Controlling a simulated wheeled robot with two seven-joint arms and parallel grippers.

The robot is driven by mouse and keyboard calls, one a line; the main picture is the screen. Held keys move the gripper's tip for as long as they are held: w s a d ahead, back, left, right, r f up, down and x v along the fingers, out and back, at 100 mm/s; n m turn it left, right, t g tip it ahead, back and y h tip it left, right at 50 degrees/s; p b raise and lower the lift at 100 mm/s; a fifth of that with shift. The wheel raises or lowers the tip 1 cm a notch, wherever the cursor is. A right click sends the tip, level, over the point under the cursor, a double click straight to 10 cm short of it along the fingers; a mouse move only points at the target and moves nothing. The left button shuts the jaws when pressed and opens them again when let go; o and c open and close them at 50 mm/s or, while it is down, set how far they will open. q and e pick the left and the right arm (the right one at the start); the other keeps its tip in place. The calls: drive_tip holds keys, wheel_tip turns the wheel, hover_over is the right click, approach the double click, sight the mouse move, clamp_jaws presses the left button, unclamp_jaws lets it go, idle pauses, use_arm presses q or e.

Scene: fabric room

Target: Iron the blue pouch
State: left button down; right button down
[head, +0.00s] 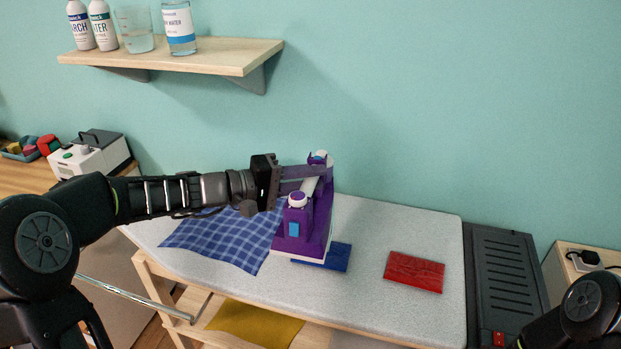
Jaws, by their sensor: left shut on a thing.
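The blue pouch (335,258) lies flat on the pale ironing board (390,232); its left part is hidden behind or under the iron. The purple iron (316,236) with a white handle bar stands over the pouch's left side, its sole low at the board. Whether the sole presses on the pouch or sits just above it, I cannot tell. My left gripper (305,183) reaches in from the left and is shut on the iron's handle. My right arm shows only in part at the lower right; its gripper is out of view.
A blue checked cloth (225,238) lies left of the iron, and a red pouch (414,271) lies to the right. A dark grey ribbed stand (503,285) adjoins the board's right end. A wall shelf (190,56) holds bottles. A yellow cloth (254,325) lies below the board.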

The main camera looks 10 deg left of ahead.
use_arm(q)
drive_tip(key=shift+a+r, duration=0.1)
drive_tip(key=shift+f+b, duration=0.55)
drive_tip(key=shift+f, duration=1.35)
drive_tip(key=shift+w+r, duration=0.1)
drive_tip(key=shift+r, duration=0.15)
wheel_tip(320, 180, up, 5)
drive_tip(key=shift+f+b, duration=0.15)
drive_tip(key=shift+b, duration=1.05)
drive_tip(key=shift+f, duration=0.1)
